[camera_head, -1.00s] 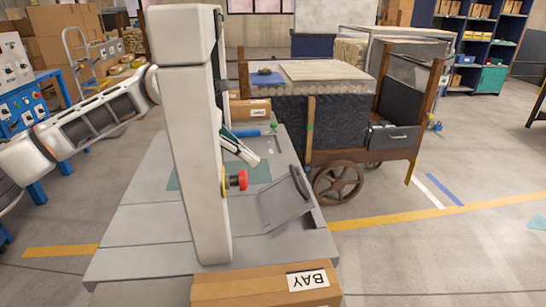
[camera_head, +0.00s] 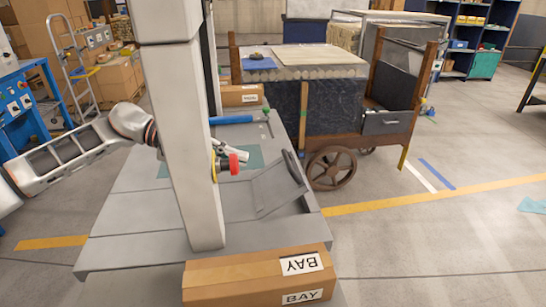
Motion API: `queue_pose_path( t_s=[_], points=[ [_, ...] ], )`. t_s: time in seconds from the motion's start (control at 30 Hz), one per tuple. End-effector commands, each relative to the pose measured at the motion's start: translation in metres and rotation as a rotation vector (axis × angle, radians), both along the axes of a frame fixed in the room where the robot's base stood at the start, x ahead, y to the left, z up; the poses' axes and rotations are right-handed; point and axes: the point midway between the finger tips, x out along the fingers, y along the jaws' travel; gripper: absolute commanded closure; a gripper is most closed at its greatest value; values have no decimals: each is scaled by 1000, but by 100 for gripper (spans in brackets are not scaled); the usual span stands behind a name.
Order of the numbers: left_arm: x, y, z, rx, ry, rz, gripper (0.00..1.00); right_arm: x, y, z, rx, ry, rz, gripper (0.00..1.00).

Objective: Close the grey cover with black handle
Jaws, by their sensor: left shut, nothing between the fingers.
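The grey cover (camera_head: 276,190) stands tilted open at the right side of the grey bench top. Its dark curved handle (camera_head: 292,167) is at the upper right edge of the panel. A dark recess shows beside the cover. My left arm comes in from the left and passes behind my column. My right gripper is not in view.
A cardboard box marked BAY (camera_head: 245,277) is at the bench's front edge. A blue cylindrical object (camera_head: 232,120) and another box (camera_head: 240,96) are at the back. A wooden cart (camera_head: 335,120) stands close behind the bench on the right. Floor to the right is open.

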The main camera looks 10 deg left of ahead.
Motion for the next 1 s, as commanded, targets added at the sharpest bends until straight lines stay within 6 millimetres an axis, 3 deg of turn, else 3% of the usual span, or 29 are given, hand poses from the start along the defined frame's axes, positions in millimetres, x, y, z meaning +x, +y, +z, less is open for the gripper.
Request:
queue_pose_path(
  t_s=[0.3,0.5,0.77,1.0],
  points=[
    [15,11,-8,-355,889,233,100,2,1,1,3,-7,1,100],
    [30,25,-13,-526,1330,294,100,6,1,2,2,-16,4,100],
    [38,29,-14,-599,1523,304,100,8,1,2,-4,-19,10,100],
    [46,-3,-9,-597,1521,302,100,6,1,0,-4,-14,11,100]
  ],
)
